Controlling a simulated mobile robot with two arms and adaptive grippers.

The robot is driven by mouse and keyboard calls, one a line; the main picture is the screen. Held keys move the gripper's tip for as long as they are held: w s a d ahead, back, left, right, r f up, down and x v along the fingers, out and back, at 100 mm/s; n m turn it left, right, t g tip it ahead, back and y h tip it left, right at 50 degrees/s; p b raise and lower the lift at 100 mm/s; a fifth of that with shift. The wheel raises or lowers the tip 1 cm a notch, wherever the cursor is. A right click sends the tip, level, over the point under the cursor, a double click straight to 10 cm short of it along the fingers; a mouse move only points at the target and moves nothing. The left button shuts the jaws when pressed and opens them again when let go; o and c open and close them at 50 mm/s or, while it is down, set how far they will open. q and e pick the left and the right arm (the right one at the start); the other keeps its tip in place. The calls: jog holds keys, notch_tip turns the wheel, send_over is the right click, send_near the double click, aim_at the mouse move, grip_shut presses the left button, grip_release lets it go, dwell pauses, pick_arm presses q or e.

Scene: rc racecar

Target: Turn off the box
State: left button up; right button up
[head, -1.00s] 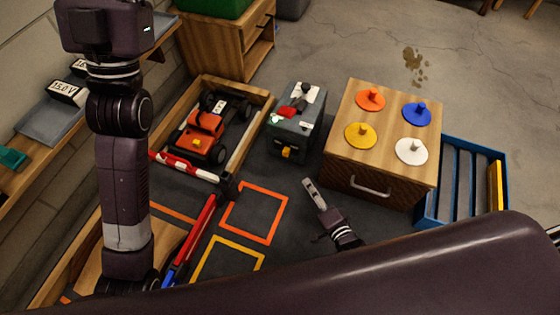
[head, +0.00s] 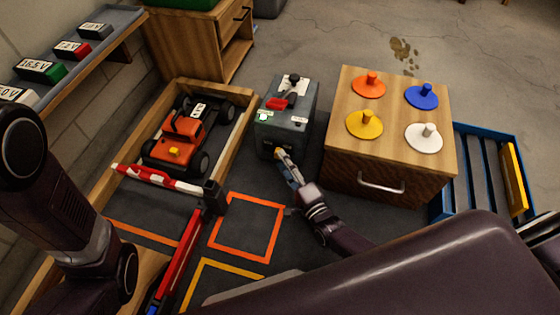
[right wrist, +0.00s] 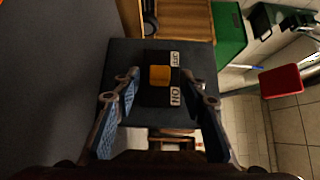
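The dark grey box (head: 287,132) stands on the dark mat, left of the wooden cabinet, with a red piece (head: 277,103) on its top. In the right wrist view its face (right wrist: 122,58) carries a yellow switch (right wrist: 160,76) with an OFF label (right wrist: 175,59) and an ON label (right wrist: 175,96). I cannot tell which position the switch is in. My right gripper (head: 284,160) is at the front of the box. In the right wrist view the gripper (right wrist: 160,84) is open, with a finger on either side of the switch and nothing held.
The wooden cabinet (head: 345,155) with coloured knobbed discs is close on the right. A wooden tray (head: 240,128) with an orange toy car (head: 182,138) is on the left. Taped squares (head: 247,228) mark the mat in front.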

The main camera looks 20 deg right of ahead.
jog(key=shift+w+a, duration=0.2)
jog(key=shift+w, duration=0.9)
jog(key=shift+c, duration=0.2)
grip_shut()
